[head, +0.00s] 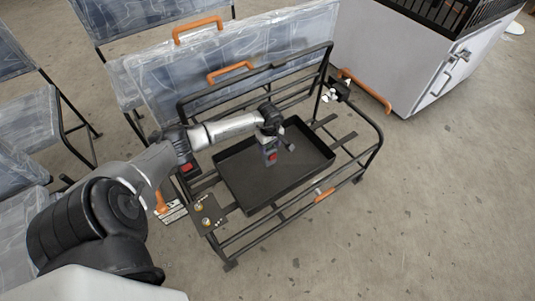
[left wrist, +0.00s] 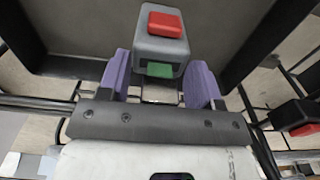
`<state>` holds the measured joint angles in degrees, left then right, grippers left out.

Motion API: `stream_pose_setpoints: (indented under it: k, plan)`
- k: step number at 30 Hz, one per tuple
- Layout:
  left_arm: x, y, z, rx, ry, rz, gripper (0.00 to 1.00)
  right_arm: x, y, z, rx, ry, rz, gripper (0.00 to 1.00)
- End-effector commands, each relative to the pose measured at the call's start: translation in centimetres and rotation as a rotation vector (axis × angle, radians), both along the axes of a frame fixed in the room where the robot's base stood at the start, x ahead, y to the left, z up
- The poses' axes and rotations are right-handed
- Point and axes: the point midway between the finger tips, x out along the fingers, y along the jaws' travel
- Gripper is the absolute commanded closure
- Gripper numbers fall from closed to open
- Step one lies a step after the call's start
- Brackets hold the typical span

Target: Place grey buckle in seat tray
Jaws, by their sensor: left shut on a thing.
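The grey buckle (head: 270,156), a small grey block with a red button, is held by my left gripper (head: 271,143) over the black seat tray (head: 240,190). In the left wrist view the buckle (left wrist: 162,48) sits between the two purple fingers, red button facing the camera and a green patch on its near side. My left gripper is shut on it. The tray's dark floor fills the top of the wrist view (left wrist: 85,25). I cannot tell whether the buckle touches the floor. My right gripper is not in view.
A black tubular seat frame (head: 372,140) surrounds the tray. A black buckle with a red button (head: 189,168) is at its left; one also shows in the left wrist view (left wrist: 292,116). Plastic-wrapped seats (head: 175,80) stand behind. A grey cabinet (head: 400,60) is at the upper right. Floor is clear at right.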

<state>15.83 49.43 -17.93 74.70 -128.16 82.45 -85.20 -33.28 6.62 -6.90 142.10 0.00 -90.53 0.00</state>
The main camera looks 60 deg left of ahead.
Motion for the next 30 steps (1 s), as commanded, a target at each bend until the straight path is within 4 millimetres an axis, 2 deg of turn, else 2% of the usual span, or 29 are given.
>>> stream_pose_setpoints:
  k: [8,18,30]
  plan:
    - [-0.5,0.9,-0.8,0.000,-0.001,0.000,0.84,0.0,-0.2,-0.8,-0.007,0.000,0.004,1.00]
    - [-0.5,0.8,-4.7,-0.001,0.000,0.001,0.84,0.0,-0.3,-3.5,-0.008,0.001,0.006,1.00]
    - [-0.4,0.8,-4.9,0.001,-0.001,-0.001,0.84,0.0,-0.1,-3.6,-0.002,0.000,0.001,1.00]
